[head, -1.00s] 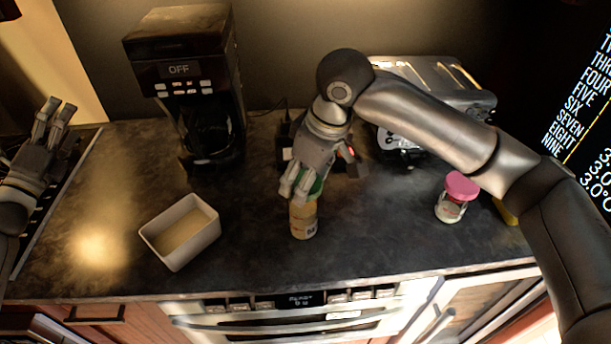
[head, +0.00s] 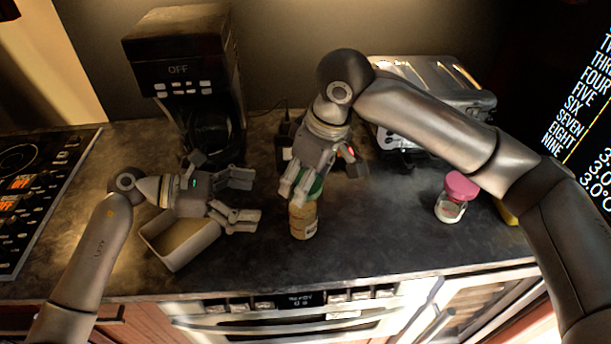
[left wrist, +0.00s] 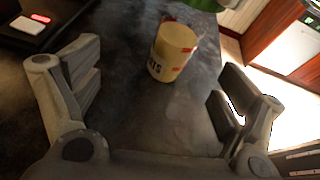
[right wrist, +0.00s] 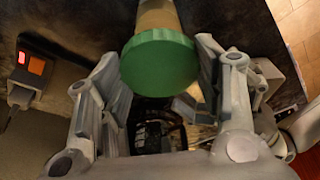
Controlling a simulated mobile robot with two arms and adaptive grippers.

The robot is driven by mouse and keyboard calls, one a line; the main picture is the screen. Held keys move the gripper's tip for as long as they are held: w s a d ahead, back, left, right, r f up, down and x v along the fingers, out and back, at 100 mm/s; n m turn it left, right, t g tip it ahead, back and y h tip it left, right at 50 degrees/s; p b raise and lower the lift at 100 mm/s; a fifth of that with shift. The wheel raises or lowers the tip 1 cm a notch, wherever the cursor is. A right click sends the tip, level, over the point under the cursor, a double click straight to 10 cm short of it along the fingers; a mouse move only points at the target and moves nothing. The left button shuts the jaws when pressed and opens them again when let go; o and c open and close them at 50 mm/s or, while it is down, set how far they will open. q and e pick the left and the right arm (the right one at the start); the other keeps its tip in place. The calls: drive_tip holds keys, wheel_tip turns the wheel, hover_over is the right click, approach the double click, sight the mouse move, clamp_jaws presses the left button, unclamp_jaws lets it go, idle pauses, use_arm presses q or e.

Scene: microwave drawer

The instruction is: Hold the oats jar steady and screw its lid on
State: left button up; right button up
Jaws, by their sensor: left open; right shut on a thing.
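The oats jar (head: 303,219), tan with a label, stands upright on the dark counter; it also shows in the left wrist view (left wrist: 174,52). The green lid (head: 314,186) is at the jar's top, and in the right wrist view (right wrist: 160,62) it lies between the fingers. My right gripper (head: 299,188) reaches down from above, shut on the lid. Whether the lid is seated is hidden by the fingers. My left gripper (head: 247,201) is open and empty, left of the jar, its fingers pointing toward it with a gap between.
A cream tray (head: 182,246) sits under my left gripper. A coffee maker (head: 185,80) stands behind, a toaster (head: 440,85) at back right. A jar with a pink lid (head: 455,198) is to the right. A stovetop (head: 35,190) is at left. The counter's front edge is close.

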sight(298, 219)
use_arm(q)
drive_tip(key=shift+s+d+f+m+g+y, duration=0.45)
drive_tip(key=shift+s+f+m+g+y, duration=0.2)
drive_tip(key=shift+m+y, duration=0.2)
drive_tip(key=shift+d+f, duration=0.15)
drive_tip(key=shift+f, duration=0.05)
drive_tip(key=shift+x, duration=4.8)
drive_tip(key=c, duration=1.1)
drive_tip(key=shift+c, duration=0.2)
